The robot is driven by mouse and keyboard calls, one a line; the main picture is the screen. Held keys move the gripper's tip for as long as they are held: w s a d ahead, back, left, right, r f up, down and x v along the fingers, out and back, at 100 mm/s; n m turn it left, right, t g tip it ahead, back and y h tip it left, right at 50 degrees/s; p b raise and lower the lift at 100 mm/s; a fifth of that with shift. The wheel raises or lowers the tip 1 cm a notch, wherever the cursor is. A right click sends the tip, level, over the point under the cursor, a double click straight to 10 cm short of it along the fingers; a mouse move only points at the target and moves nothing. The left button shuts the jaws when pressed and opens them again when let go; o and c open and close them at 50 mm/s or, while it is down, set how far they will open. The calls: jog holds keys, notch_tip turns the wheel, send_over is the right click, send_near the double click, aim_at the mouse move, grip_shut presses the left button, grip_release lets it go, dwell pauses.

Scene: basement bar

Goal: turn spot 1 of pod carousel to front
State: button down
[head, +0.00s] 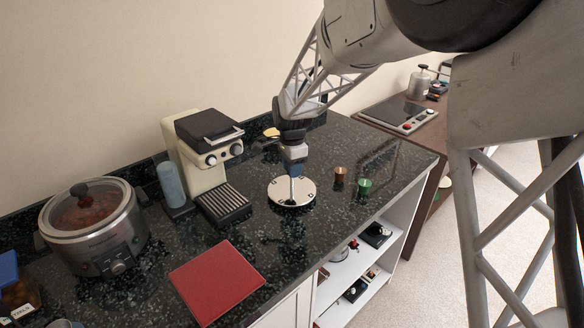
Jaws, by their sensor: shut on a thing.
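The pod carousel (306,194) is a round, pale disc with dark marks around its rim. My gripper (292,176) points down over the middle of the disc and is shut on the carousel's upright post. The spot numbers are too small to read, so I cannot tell which way spot 1 faces. A copper pod (340,174) and a green pod (363,187) stand on the counter to the right of the disc, apart from it.
A cream coffee machine (195,150) and a blue cylinder (171,184) stand to the left. A slow cooker (97,228) is at the far left, and a red mat (217,281) lies in front. A dark counter edge (385,218) and open shelves are at the right front.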

jog(key=m, duration=0.8)
jog(key=shift+m, duration=0.3)
jog(key=m, duration=0.4)
jog(key=shift+m, duration=2.1)
jog(key=c, duration=0.8)
grip_release()
jog(key=shift+r, duration=0.1)
